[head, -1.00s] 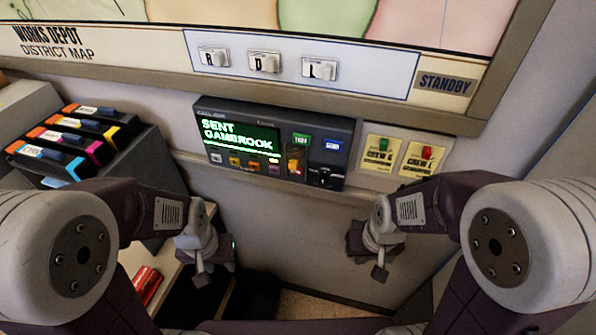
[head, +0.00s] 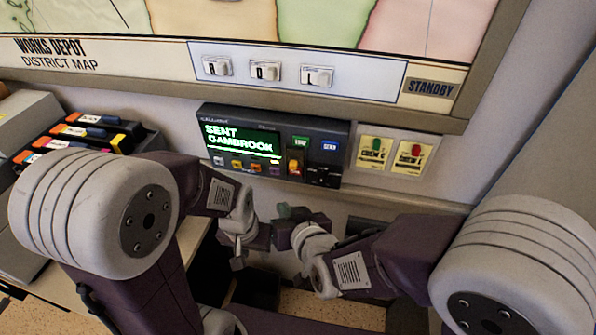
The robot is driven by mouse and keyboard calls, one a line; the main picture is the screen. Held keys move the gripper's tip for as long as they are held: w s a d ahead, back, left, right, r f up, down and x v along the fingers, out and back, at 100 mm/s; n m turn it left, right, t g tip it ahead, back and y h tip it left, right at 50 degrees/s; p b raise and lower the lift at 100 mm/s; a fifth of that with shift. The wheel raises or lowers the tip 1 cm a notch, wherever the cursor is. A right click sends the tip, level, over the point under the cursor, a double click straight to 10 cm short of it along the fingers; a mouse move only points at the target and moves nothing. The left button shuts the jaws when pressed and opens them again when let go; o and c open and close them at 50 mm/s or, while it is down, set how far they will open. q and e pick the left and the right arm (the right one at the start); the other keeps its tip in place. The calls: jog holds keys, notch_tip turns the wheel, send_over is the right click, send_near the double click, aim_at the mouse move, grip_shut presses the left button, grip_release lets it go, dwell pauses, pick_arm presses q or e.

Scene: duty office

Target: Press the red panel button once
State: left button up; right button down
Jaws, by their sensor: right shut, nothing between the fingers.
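The dark control panel (head: 222,165) below the map has a lit green screen, a green and a blue button, and a small row of keys. To the right, a red knob (head: 417,150) is on a yellow crew plate. Which red part is the panel button I cannot tell for sure. My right gripper (head: 285,212) is shut and empty, below the panel and apart from it. My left gripper (head: 262,238) is just beside and below it; its fingers are too unclear to tell.
A green knob (head: 376,147) is on the neighbouring yellow plate. A black rack (head: 148,141) of coloured cartridges stands at the left. The framed district map (head: 120,52) and its ledge are above the panel. The wall below the panel is bare at the right.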

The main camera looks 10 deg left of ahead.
jog(key=shift+w, duration=0.1)
jog(key=b, duration=0.2)
send_near(290, 174)
jog(key=shift+s+a+f+x, duration=0.1)
jog(key=shift+s+x, duration=0.05)
jog(key=shift+x, duration=0.65)
jog(key=shift+s+a+f+x, duration=0.1)
jog(key=shift+x, duration=0.75)
jog(key=shift+s+a+f+x, duration=0.1)
jog(key=shift+s+x, duration=0.05)
jog(key=shift+x, duration=0.65)
jog(key=shift+w, duration=0.4)
jog(key=shift+w+r, duration=0.1)
jog(key=shift+w, duration=0.25)
dwell(0.3)
jog(key=shift+s, duration=0.8)
jog(key=shift+s, duration=0.1)
